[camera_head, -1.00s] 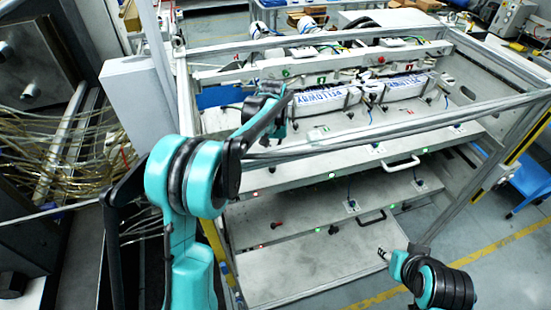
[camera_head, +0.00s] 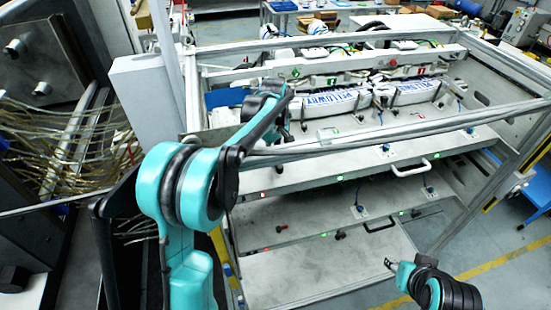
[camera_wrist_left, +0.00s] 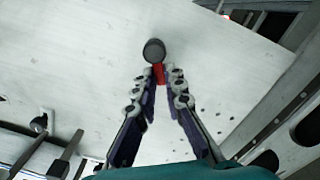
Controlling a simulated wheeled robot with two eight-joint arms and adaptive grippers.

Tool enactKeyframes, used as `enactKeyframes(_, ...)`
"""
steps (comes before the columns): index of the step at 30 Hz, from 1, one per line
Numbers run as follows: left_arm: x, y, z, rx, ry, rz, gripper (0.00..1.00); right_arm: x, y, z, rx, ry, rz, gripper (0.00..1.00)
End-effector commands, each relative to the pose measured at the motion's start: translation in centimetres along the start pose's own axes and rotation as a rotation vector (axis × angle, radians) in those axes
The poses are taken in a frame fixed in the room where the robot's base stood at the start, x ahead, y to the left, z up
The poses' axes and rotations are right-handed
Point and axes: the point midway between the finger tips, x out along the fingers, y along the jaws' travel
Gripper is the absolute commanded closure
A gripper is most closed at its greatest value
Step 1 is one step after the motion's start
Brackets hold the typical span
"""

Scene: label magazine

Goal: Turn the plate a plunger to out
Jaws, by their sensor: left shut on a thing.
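In the left wrist view a plunger with a dark round knob (camera_wrist_left: 154,52) and a red part (camera_wrist_left: 158,74) stands on a pale metal plate (camera_wrist_left: 225,60). My left gripper (camera_wrist_left: 157,78) has its fingers closed in on the red part, just below the knob. In the head view my left gripper is mostly hidden behind its own arm, at the left end of the upper shelf (camera_head: 320,165). Which plunger belongs to plate a cannot be read. My right gripper (camera_head: 390,264) is low at the right, in front of the lowest plate, apart from the plungers; its fingers are too small to judge.
Two long white label units (camera_head: 340,100) with blue lettering lie on the upper shelf. A second dark knob (camera_wrist_left: 38,124) is at left in the wrist view. Frame bars (camera_head: 380,137) cross in front of the shelf. A red plunger (camera_head: 281,228) shows lower down. Cables hang at left.

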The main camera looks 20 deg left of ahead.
Motion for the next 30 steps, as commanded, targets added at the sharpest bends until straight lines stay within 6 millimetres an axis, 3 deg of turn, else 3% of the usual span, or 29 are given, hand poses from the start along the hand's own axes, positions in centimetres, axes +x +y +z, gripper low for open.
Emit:
enactKeyframes(15, -0.1, -1.1, 0.1, -0.395, 0.001, 0.002, 1.00, 0.6, 0.0, 0.4, 0.000, 0.000, 0.000, 0.60)
enactKeyframes(30, -0.1, -1.3, 0.3, -0.508, 0.001, 0.002, 1.00, 0.7, 0.0, 0.5, 0.000, 0.000, 0.000, 0.60)
